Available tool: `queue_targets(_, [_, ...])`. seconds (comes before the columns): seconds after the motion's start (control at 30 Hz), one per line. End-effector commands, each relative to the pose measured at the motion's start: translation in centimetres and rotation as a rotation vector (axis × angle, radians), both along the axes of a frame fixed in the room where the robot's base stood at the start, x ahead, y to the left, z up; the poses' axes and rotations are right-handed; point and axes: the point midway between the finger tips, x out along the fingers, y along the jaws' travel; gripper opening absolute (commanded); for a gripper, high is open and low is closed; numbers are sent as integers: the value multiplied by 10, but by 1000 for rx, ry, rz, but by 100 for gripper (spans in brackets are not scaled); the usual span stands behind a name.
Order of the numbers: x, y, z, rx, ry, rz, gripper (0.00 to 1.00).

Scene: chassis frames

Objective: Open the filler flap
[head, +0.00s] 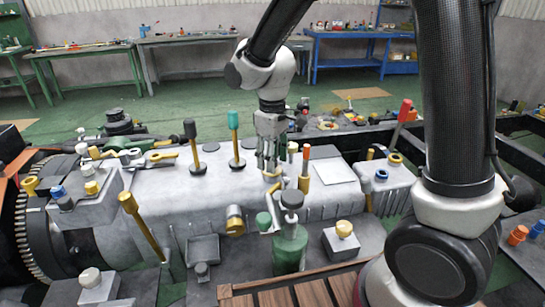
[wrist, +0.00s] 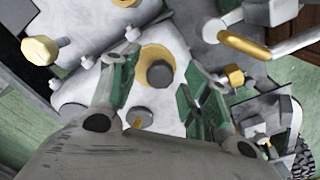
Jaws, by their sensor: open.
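My gripper (head: 269,160) hangs fingers-down over the pale grey engine block (head: 200,192) near the middle of the head view. In the wrist view my gripper (wrist: 161,72) is open, with its two green-sided fingers spread apart. A yellow ring with a dark round knob (wrist: 158,73) shows between the fingers, and I see no finger closed on it. I cannot tell for sure which part is the filler flap. A green filler-like body (head: 290,249) with a grey cap stands in front of the gripper in the head view. A green disc (head: 263,221) is at its left.
Upright levers stand close by: a green-topped one (head: 234,130), a dark-topped one (head: 192,142) and an orange-topped one (head: 305,163). A yellow knob (head: 344,229) sits front right. A wooden slatted surface (head: 285,297) lies at the front. Workbenches stand far back.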

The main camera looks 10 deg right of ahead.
Motion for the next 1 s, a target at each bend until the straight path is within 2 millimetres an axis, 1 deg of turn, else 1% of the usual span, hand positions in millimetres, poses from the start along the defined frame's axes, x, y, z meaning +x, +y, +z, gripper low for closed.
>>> queue_targets(0.07, [0, 0, 0, 0, 0, 0, 47])
queue_targets(0.2, [0, 0, 0, 0, 0, 0, 22])
queue_targets(0.27, [0, 0, 0, 0, 0, 0, 11])
queue_targets(0.3, [0, 0, 0, 0, 0, 0, 4])
queue_targets(0.33, [0, 0, 0, 0, 0, 0, 0])
queue_targets(0.67, [2, 0, 1, 1, 18, -2, 0])
queue_targets(0.87, [7, 0, 4, 1, 100, -4, 0])
queue_targets(1.0, [14, 0, 7, 1, 199, -4, 0])
